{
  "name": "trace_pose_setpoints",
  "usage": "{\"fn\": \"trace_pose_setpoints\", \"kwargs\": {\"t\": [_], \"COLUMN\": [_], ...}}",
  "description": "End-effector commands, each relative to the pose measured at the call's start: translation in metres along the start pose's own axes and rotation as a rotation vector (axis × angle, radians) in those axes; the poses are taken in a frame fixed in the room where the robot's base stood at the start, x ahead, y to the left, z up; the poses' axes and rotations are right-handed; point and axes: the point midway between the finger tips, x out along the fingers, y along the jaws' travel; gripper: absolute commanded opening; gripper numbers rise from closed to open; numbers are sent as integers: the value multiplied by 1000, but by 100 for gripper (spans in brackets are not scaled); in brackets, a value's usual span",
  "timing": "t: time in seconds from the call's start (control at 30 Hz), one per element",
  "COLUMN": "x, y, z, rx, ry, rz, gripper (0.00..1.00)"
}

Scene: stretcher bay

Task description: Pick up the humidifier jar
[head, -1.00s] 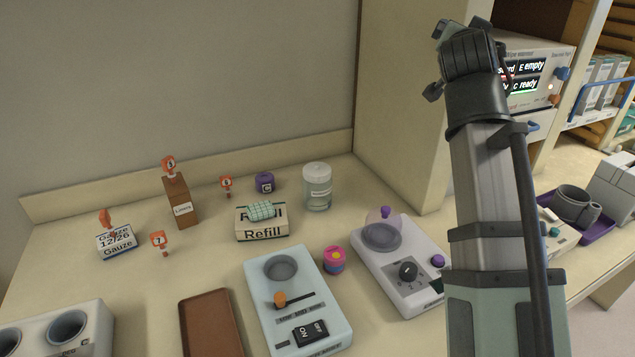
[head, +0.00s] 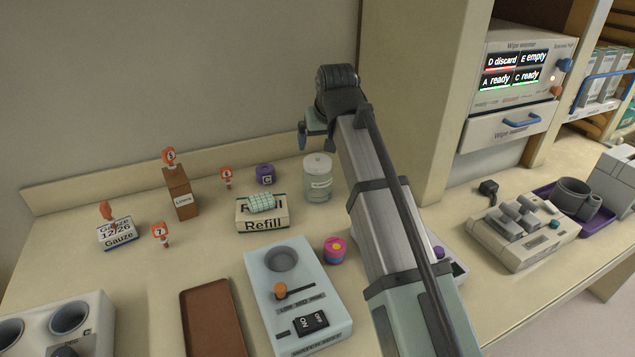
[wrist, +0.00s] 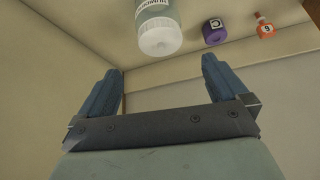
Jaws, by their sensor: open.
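The humidifier jar (head: 318,184) is a clear, pale jar with a white lid and a label. It stands upright on the counter near the back wall. In the wrist view the jar (wrist: 154,14) shows at the top centre, lid toward me, beyond the fingertips and partly cut off by the frame edge. My gripper (wrist: 158,75) is open, with two blue fingers wide apart and nothing between them. In the head view my gripper (head: 304,138) hangs above and just left of the jar, mostly hidden by the wrist. It is apart from the jar.
A purple roll (head: 265,174) and a Refill box (head: 263,222) stand left of the jar. A pink pot (head: 335,249) and a pale blue warmer (head: 296,300) are in front. A side panel (head: 405,90) rises at the right.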

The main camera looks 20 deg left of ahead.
Motion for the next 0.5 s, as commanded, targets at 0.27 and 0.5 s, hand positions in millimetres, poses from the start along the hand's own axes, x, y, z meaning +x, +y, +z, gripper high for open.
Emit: {"fn": "trace_pose_setpoints", "kwargs": {"t": [0.27,0.5], "x": [35,70], "y": [-2,-2], "z": [2,1], "rx": [-9,-7], "ry": [-12,-9], "rz": [-5,-5], "gripper": [100,100]}}
